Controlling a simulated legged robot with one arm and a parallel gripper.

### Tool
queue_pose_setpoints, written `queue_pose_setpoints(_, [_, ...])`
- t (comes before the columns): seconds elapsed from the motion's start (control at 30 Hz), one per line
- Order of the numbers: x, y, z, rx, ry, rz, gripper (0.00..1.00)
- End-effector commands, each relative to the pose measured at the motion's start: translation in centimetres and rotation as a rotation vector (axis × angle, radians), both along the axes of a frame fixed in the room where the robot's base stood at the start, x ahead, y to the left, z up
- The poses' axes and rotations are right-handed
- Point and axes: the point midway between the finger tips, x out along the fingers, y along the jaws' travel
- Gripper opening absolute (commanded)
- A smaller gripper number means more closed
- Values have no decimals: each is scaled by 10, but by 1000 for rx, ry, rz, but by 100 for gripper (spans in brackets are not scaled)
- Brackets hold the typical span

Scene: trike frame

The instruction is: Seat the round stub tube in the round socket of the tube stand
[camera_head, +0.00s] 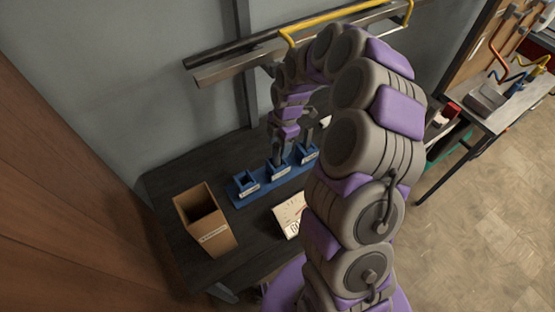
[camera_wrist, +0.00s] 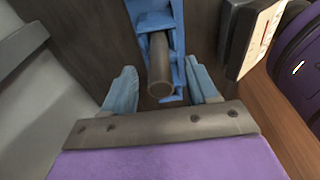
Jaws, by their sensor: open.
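The blue tube stand (camera_head: 237,193) lies on the dark table, with several square labelled holders in a row. My gripper (camera_head: 281,158) points down over the middle holder. In the wrist view, a grey-brown round tube (camera_wrist: 160,72) runs between the two pale blue fingers of my gripper (camera_wrist: 160,78), its round end towards the camera. The fingers are open, with gaps on both sides of the tube. The tube's far end meets the blue stand (camera_wrist: 150,20); how deep it sits there is hidden. Another grey tube (camera_head: 308,134) stands at the right holder.
An open cardboard box (camera_head: 205,222) stands at the table's left front. A pale labelled board or box (camera_head: 289,215) lies in front of the stand. Metal rails (camera_head: 235,70) and a yellow bar are on the wall behind. A workbench (camera_head: 490,110) stands at right.

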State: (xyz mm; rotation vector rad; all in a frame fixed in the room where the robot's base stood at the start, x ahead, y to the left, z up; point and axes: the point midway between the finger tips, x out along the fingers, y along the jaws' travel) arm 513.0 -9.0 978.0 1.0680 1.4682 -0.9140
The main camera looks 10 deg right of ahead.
Motion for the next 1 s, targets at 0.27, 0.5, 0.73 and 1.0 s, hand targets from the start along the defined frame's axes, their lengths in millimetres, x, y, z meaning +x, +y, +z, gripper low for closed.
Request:
queue_pose_setpoints(0.27, [-3,7,-41,-4,5,2,58])
queue_pose_setpoints(0.5, [-2,6,-44,-2,0,0,58])
queue_pose_setpoints(0.73, [-2,5,-44,0,0,0,39])
queue_pose_setpoints(1.0, [-2,6,-44,-2,0,0,14])
